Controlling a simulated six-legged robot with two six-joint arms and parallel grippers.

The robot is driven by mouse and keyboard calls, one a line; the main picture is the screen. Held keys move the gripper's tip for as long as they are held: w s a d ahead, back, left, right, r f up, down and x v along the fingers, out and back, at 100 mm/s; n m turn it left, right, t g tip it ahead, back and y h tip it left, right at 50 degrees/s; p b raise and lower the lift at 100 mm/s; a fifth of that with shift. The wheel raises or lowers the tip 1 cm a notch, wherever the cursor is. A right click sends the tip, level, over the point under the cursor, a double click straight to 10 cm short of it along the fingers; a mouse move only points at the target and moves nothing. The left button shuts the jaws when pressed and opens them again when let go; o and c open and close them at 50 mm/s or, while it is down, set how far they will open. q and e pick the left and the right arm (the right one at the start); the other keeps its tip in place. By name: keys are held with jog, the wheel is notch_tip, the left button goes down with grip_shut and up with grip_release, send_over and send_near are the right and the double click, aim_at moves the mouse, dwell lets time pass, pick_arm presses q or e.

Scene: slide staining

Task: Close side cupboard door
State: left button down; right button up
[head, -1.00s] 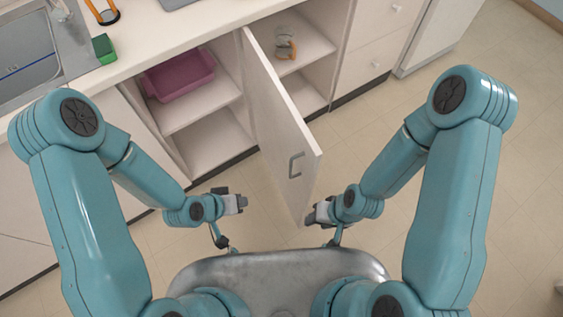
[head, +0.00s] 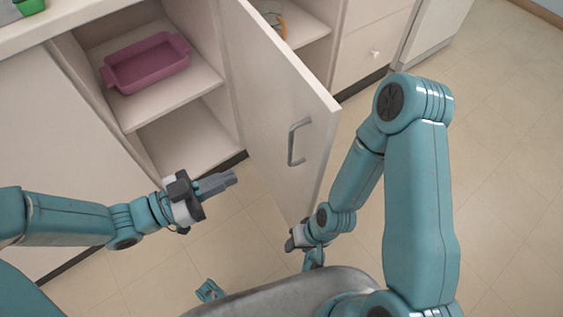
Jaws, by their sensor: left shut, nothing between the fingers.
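The side cupboard door (head: 275,110) is a white panel with a grey bar handle (head: 292,143). It stands wide open, jutting out from the counter towards me. My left gripper (head: 228,182) is shut and empty, left of the door, pointing right towards it with a gap between. My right gripper (head: 294,243) is low by the door's near bottom corner, partly hidden behind its own wrist. I cannot tell its jaws, nor whether it touches the door.
The open cupboard on the left holds a purple tray (head: 147,65) on its shelf (head: 170,95). Another open compartment (head: 305,25) lies right of the door, with a partly hidden item (head: 272,14). Drawers (head: 370,45) stand further right. The floor (head: 500,180) at right is clear.

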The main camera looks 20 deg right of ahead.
aim_at(299, 147)
pick_arm(q)
jog(key=d+b, duration=0.1)
jog(key=d, duration=0.3)
jog(key=w+d, duration=0.1)
jog(key=d, duration=0.3)
jog(key=w+d+b, duration=0.1)
jog(key=d, duration=0.4)
jog(key=shift+w+b, duration=0.15)
jog(key=shift+b, duration=0.2)
jog(key=shift+w+d, duration=0.1)
jog(key=shift+d, duration=0.3)
